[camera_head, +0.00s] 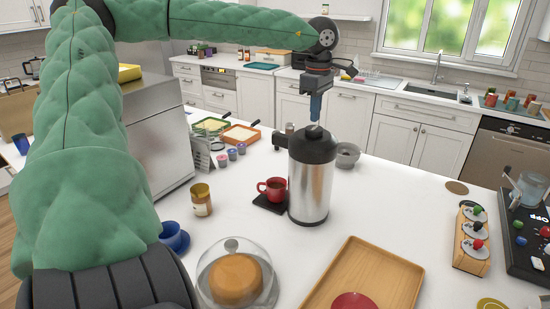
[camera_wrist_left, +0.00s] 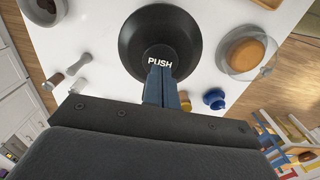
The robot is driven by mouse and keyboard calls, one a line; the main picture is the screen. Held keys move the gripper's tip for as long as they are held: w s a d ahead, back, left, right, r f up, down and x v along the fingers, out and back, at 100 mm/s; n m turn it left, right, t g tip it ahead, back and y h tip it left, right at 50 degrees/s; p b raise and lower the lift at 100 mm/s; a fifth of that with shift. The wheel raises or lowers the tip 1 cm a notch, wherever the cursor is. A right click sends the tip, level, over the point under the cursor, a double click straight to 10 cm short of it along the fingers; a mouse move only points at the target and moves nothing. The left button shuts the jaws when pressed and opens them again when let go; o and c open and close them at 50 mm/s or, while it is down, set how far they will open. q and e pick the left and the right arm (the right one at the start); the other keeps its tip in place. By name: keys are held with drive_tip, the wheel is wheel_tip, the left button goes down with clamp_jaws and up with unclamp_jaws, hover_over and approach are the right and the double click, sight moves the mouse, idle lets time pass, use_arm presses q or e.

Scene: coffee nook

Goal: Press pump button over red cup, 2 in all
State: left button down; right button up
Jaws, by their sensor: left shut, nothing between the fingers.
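The silver pump dispenser (camera_head: 309,185) with a black lid stands upright on the white counter. The red cup (camera_head: 274,190) stands on a small black tray (camera_head: 268,203) beside it, below the spout (camera_head: 281,140). The cup's inside looks dark; I cannot tell how full it is. My left gripper (camera_head: 315,118) is shut and empty, pointing down over the top of the dispenser. In the left wrist view its blue fingers (camera_wrist_left: 160,75) lie over the black lid, at the "PUSH" button (camera_wrist_left: 160,56). I cannot tell whether they touch it. My right gripper is not in view.
A grey bowl (camera_head: 347,154) is behind the dispenser. The counter right of the dispenser is clear up to a wooden rack (camera_head: 470,265).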

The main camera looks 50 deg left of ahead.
use_arm(q)
drive_tip(key=shift+r+p, duration=0.6)
drive_tip(key=shift+r, duration=2.1)
